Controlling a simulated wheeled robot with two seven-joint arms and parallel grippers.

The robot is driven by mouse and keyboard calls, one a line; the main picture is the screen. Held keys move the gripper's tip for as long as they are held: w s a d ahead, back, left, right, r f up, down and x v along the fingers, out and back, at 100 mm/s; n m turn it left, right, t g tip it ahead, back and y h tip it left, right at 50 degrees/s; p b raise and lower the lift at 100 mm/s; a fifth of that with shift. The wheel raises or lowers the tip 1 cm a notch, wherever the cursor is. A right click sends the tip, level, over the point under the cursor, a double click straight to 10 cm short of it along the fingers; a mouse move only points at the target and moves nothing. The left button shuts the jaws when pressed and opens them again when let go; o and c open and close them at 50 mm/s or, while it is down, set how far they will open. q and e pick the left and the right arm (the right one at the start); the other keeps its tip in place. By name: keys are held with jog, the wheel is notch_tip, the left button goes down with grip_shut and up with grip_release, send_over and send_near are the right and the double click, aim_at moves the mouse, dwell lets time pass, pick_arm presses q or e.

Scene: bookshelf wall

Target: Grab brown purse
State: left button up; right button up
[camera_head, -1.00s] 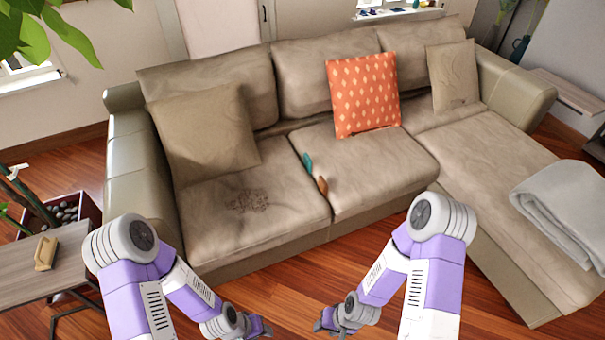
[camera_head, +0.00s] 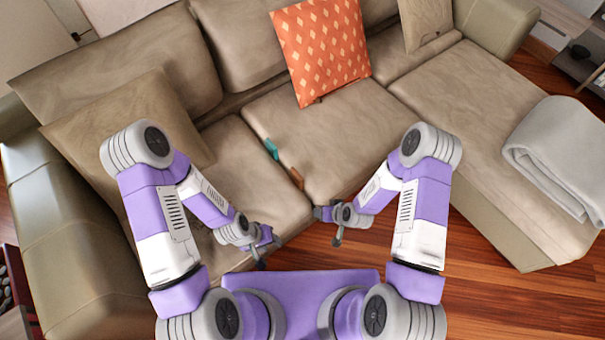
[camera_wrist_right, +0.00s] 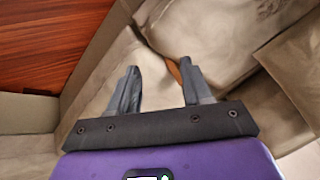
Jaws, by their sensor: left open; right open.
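A small brown item (camera_head: 297,179), likely the purse, is tucked in the gap between the sofa's two seat cushions, near the front edge. In the right wrist view a brown-orange sliver (camera_wrist_right: 175,71) shows just beyond the fingers, partly hidden by one of them. My right gripper (camera_head: 327,228) is open and empty, in front of the seat edge, below and right of the brown item in the head view. It also shows in the wrist view (camera_wrist_right: 159,68). My left gripper (camera_head: 268,252) is open and empty, below and left of the item.
A teal item (camera_head: 271,149) sits in the same gap, farther back. The beige sofa (camera_head: 340,130) holds an orange patterned pillow (camera_head: 320,50) and beige pillows. A grey blanket (camera_head: 563,150) lies on the right section. Wooden floor (camera_head: 480,245) is clear at the right front.

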jog(key=w+a+f+n+t+y+b, duration=0.1)
jog(key=w+a+f+n+t, duration=0.15)
jog(key=w+f, duration=0.4)
jog(key=n+t+y, duration=0.3)
jog(key=n+t, duration=0.1)
jog(key=n, duration=0.1)
send_near(299, 176)
jog(key=shift+m, duration=0.25)
jog(key=w+a+f, duration=0.1)
jog(key=w+a+f+b, duration=0.1)
jog(key=a, duration=0.1)
jog(key=shift+w+f, duration=0.1)
jog(key=shift+f, duration=0.05)
jog(key=b+x, duration=0.1)
jog(key=x, duration=0.1)
jog(key=b+x, duration=0.1)
jog(key=x, duration=0.2)
jog(key=b+x, duration=0.1)
jog(key=x, duration=0.1)
jog(key=shift+w+d, duration=0.15)
jog(key=shift+w, duration=0.4)
jog(key=shift+r, duration=0.25)
jog(key=shift+c, duration=0.3)
grip_shut()
